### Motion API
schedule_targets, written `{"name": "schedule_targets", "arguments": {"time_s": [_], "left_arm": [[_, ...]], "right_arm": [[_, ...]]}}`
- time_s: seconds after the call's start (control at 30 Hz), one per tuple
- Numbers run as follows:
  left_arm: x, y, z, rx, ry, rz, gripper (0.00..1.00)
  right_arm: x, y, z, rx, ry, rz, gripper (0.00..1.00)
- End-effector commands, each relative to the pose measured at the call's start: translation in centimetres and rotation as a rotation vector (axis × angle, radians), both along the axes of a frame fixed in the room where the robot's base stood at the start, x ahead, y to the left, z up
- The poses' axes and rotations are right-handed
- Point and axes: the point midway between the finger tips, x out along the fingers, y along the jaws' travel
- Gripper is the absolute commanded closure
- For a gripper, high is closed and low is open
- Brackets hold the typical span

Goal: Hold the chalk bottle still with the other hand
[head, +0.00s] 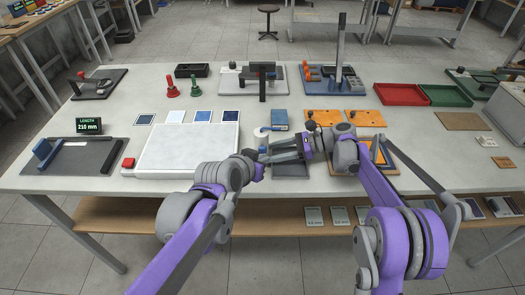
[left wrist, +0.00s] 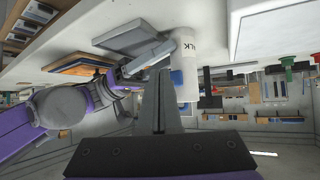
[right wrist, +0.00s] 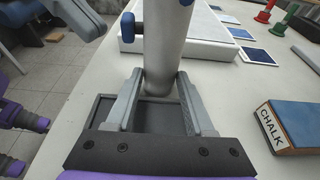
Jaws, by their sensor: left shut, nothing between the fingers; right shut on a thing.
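The chalk bottle is a pale upright cylinder. In the right wrist view the bottle (right wrist: 166,45) stands between the fingers of my right gripper (right wrist: 160,78), which is shut on it. In the left wrist view the white bottle (left wrist: 187,48) shows part of its dark lettering, with the right gripper's fingers reaching to it from the left. In the head view it is mostly hidden by my grippers. My left gripper (left wrist: 161,76) is shut and empty, its fingertips close to the bottle; I cannot tell if they touch it. The left gripper also shows in the head view (head: 257,163).
A blue block labelled CHALK (right wrist: 300,122) lies on the table beyond the bottle. A dark shallow tray (right wrist: 104,108) is by the bottle's foot. A large white pad (head: 185,150) lies left. Orange plates (head: 364,118) and red (head: 400,95) and green (head: 446,96) trays are at right.

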Motion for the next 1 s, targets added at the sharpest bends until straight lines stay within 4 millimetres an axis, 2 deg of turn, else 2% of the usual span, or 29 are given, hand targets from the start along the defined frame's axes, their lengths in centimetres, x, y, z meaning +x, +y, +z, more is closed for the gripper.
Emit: {"name": "schedule_targets", "arguments": {"time_s": [0.37, 1.0], "left_arm": [[0.9, 0.1, 0.0, -0.001, 0.000, 0.001, 1.00], [1.2, 0.1, 0.0, 0.000, 0.000, 0.000, 1.00]], "right_arm": [[0.0, 0.0, 0.0, 0.000, 0.000, 0.000, 0.78], [0.0, 0.0, 0.0, 0.000, 0.000, 0.000, 0.78]]}}
